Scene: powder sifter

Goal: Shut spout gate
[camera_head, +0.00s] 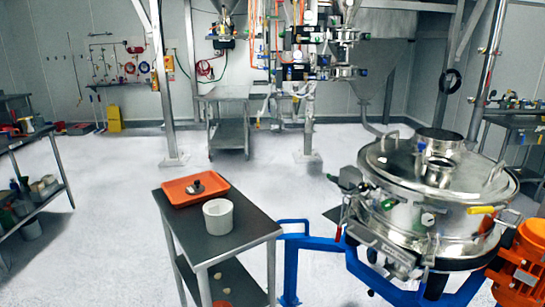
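The powder sifter (455,190) is a round, shiny steel drum with a lid on the right side of the head view. A metal chute that looks like its spout (380,247) slopes down from the drum's left front. A small red handle (338,235) shows by the chute's left edge. A yellow handle (481,210) sticks out at the drum's right front. I cannot tell which part is the spout gate or whether it is open or shut. Neither of my grippers is in view.
A blue frame (320,243) stands under the sifter, with an orange motor (522,265) at right. A dark-topped table (190,240) at centre front holds an orange tray (193,189) and a white container (218,217). Shelves (50,138) stand at far left. The white floor between is clear.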

